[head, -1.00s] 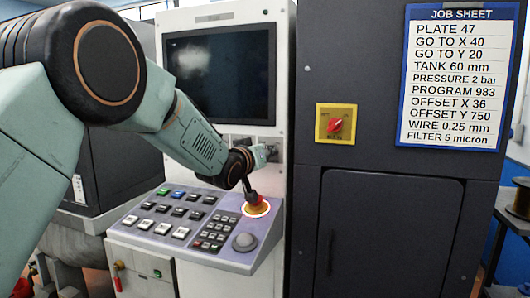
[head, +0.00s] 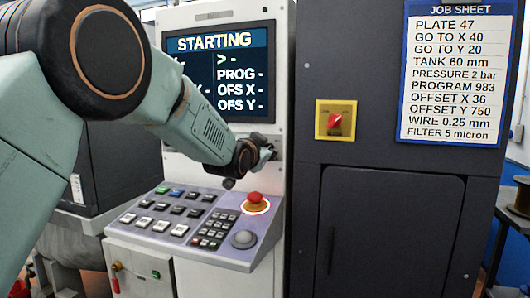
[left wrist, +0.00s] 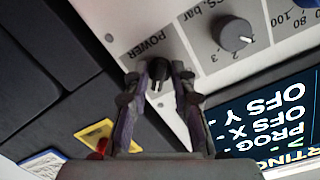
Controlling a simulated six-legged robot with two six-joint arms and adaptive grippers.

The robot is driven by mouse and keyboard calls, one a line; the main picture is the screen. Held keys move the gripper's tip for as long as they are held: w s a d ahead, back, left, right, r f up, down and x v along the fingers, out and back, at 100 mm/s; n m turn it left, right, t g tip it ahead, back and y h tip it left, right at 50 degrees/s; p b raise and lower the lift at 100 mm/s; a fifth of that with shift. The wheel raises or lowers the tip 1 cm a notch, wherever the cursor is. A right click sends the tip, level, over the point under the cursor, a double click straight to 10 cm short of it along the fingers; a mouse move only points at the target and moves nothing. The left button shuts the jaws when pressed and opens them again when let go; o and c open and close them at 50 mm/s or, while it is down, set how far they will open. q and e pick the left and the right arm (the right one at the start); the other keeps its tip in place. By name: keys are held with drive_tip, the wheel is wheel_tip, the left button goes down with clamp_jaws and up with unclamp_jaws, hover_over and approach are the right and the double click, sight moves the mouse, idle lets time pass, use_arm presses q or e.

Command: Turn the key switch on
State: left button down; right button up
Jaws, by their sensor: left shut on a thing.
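The key switch (left wrist: 158,86) is a small dark key in the panel beside the printed word POWER. In the left wrist view, my left gripper (left wrist: 158,76) has one finger on each side of it and is shut on it. In the head view, my left gripper (head: 264,152) is at the panel below the screen and hides the key switch there. The screen (head: 220,72) is lit and reads STARTING; part of it also shows upside down in the left wrist view (left wrist: 275,120). My right gripper is not in view.
A sloped console (head: 155,250) with several buttons and a red emergency stop (head: 255,197) lies below the gripper. A grey pressure knob (left wrist: 235,34) sits beside the key. To the right are a red rotary switch on a yellow plate (head: 347,107) and a job sheet (head: 449,75).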

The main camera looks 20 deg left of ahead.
use_arm(q)
drive_tip(key=shift+r+m, duration=0.4)
drive_tip(key=shift+r, duration=0.05)
drive_tip(key=c, duration=1.5)
unclamp_jaws()
drive_tip(key=shift+w, duration=0.1)
drive_tip(key=o, duration=0.4)
drive_tip(key=shift+w+f, duration=0.15)
drive_tip(key=shift+f, duration=0.15)
drive_tip(key=shift+s, duration=0.3)
drive_tip(key=s+r, duration=0.1)
drive_tip(key=s, duration=1)
drive_tip(key=shift+s+a+r, duration=0.2)
drive_tip(key=shift+s, duration=0.2)
